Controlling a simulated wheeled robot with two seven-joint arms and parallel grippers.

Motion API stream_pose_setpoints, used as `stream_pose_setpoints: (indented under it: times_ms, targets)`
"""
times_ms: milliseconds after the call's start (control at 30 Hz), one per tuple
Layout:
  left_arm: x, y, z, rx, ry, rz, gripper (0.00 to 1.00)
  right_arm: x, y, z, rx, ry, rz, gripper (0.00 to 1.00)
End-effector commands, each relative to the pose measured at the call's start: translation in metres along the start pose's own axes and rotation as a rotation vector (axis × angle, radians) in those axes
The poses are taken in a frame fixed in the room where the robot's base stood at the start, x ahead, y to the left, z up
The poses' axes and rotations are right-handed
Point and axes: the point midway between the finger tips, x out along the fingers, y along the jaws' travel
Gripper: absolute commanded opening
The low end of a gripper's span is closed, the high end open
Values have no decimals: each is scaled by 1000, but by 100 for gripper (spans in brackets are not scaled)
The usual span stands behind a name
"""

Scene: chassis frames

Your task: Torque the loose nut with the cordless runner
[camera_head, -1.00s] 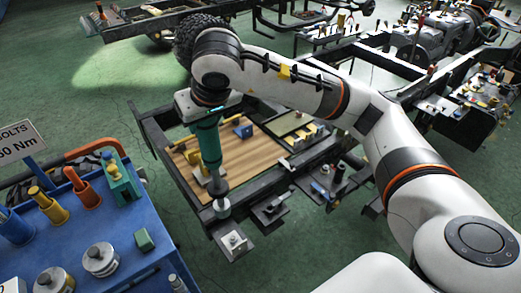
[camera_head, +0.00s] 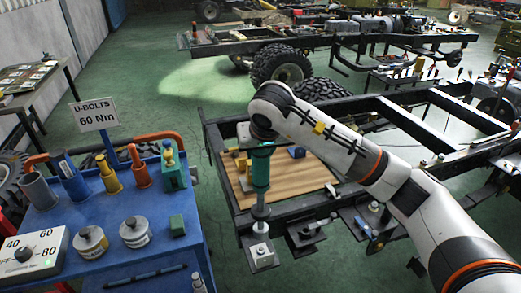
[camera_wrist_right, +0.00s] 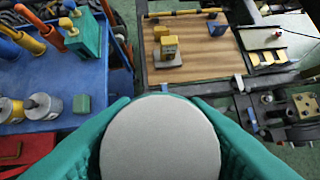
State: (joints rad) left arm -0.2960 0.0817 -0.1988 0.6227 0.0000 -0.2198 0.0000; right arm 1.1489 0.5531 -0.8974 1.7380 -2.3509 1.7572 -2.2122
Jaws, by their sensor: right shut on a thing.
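My right gripper (camera_head: 261,172) points down over the near-left corner of the chassis frame (camera_head: 228,190). It is shut on an upright runner (camera_head: 260,210), whose lower part is grey and ends in a round grey socket (camera_head: 260,228). The socket is above or on a small plate (camera_head: 265,262) with a pale nut-like piece (camera_head: 261,250); I cannot tell whether they touch. In the right wrist view, teal ridged sides flank the runner's round grey end (camera_wrist_right: 160,140), which hides the plate and nut. My left gripper is out of view.
A blue trolley (camera_head: 130,262) at the left carries coloured holders, grey cylinders, a dial box (camera_head: 32,255) and a "U-BOLTS 60 Nm" sign (camera_head: 94,114). A wooden board (camera_head: 300,180) with small parts lies inside the frame. More brackets (camera_head: 305,238) stand to the right.

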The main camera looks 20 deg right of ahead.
Motion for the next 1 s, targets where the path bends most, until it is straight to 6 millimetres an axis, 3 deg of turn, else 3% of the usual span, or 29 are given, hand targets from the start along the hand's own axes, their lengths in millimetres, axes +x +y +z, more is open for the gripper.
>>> stream_pose_setpoints:
  times_ms: [600, 1000]
  targets:
    - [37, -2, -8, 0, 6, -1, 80, 51, 0, -29, 0, -6, 2, 0]
    - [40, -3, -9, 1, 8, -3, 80, 54, 0, -31, 1, -6, 2, 0]
